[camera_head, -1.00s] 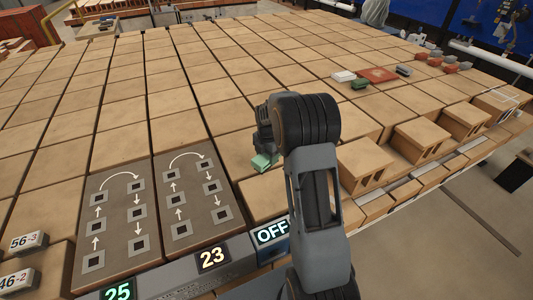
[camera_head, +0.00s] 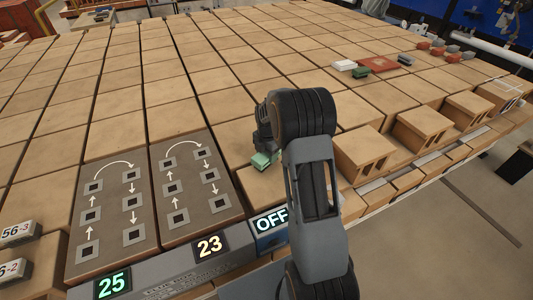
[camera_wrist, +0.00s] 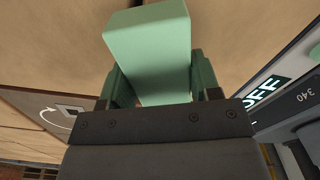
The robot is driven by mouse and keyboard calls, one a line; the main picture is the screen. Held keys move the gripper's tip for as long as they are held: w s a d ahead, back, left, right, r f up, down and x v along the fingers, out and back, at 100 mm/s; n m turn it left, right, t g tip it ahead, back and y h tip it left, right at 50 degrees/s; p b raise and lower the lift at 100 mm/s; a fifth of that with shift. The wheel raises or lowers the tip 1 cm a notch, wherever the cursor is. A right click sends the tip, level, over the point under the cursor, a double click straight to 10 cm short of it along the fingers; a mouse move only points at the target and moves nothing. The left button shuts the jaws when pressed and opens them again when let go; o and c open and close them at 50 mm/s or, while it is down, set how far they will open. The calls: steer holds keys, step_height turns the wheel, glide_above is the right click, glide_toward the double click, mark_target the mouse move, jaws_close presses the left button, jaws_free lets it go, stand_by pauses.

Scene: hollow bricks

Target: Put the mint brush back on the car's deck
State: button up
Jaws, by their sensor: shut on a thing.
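My gripper (camera_head: 264,156) is shut on the mint brush (camera_head: 262,161), which shows small at the tip, low over the brick tops, just right of the arrow-marked panels. In the wrist view the brush (camera_wrist: 150,50) is a plain mint block between the green fingers, filling the upper middle. I cannot tell whether it touches the bricks below. My arm hides part of the bricks behind it. I cannot tell which surface is the car's deck.
Two dark panels (camera_head: 113,247) with arrows and square plates lie left of the gripper. A grey rail with lit signs (camera_head: 209,245) runs along the front. Hollow bricks (camera_head: 362,155) stand at right. A white block (camera_head: 344,65), green block (camera_head: 361,73) and red plate (camera_head: 378,64) lie farther back.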

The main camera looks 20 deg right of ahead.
steer(key=shift+f+b, duration=0.4)
steer(key=shift+f, duration=0.1)
steer(key=o, duration=0.9)
steer(key=shift+r, duration=0.15)
